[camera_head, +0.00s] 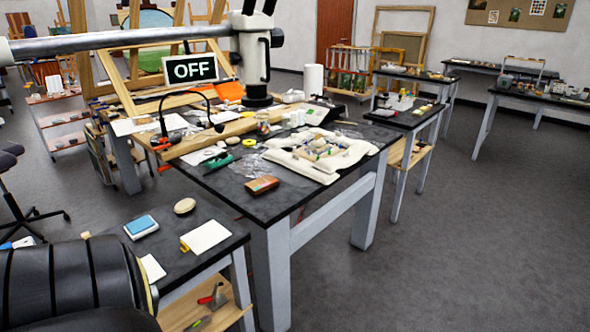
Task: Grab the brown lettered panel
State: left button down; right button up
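A small brown block-like thing (262,185) lies flat near the front corner of the black-topped worktable (225,187). Its top looks reddish brown with faint marks, too small to read as letters. It is the only clearly brown flat piece near me, but I cannot tell for sure that it is the lettered panel. A black sign with white letters "OFF" (190,69) stands at the back left of the table. Neither of my grippers shows in the head view.
A white cushion with small pieces (318,152) lies right of the brown thing. A microscope (256,60) and its boom overhang the table's back. A lower side table (185,222) holds a blue-topped pad (141,227). Open floor (440,260) lies to the right.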

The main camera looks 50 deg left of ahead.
aim_at(261, 184)
jog(key=u, duration=0.35)
jog(key=i, duration=1.85)
jog(key=u, duration=2.05)
jog(key=i, duration=0.95)
jog(key=u, duration=0.9)
